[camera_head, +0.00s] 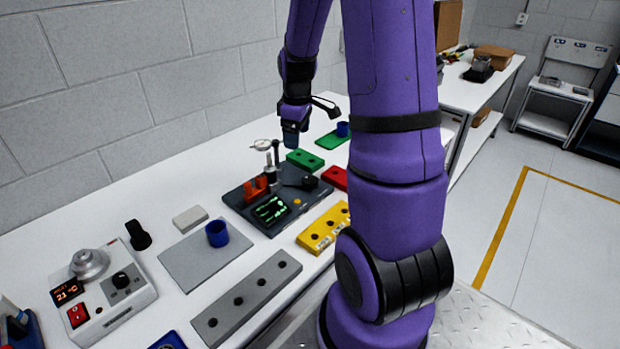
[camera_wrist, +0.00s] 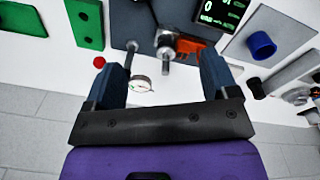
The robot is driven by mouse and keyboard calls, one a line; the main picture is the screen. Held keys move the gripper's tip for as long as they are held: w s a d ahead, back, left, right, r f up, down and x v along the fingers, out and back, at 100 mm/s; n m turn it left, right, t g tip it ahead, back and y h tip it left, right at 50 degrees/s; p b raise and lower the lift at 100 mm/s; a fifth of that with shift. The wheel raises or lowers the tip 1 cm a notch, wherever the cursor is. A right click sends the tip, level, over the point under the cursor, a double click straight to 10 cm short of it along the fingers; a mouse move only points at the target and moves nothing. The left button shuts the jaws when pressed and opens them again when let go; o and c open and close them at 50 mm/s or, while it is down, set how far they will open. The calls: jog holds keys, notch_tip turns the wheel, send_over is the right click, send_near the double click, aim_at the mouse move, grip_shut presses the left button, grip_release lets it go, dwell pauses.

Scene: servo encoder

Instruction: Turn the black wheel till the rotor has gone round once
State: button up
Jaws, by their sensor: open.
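A dark base plate (camera_head: 238,201) on the white table carries a lit screen (camera_head: 270,209), an orange-red bracket (camera_head: 256,188) and a black wheel (camera_head: 310,183) at its right side. A silver shaft-like part (camera_wrist: 165,46) sits by the orange bracket (camera_wrist: 190,47) in the wrist view; I cannot tell whether it is the rotor. A dial gauge (camera_wrist: 140,84) on a post stands close by. My gripper (camera_head: 292,138) is open and empty above the far side of the plate, apart from the wheel. In the wrist view its fingers (camera_wrist: 162,78) are spread; the wheel is not visible there.
A grey sheet (camera_head: 190,258) with a blue cup (camera_head: 217,233) and a grey holed bar (camera_head: 247,297) lie nearer. The wall (camera_head: 130,75) is behind.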

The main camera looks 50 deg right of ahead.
jog(key=n, duration=0.1)
send_near(310, 179)
jog(key=shift+g, duration=0.4)
jog(key=f, duration=0.9)
jog(key=shift+w+f, duration=0.15)
jog(key=shift+w, duration=0.15)
jog(key=c, duration=0.9)
jog(key=shift+d+m, duration=0.1)
jog(key=shift+m, duration=0.3)
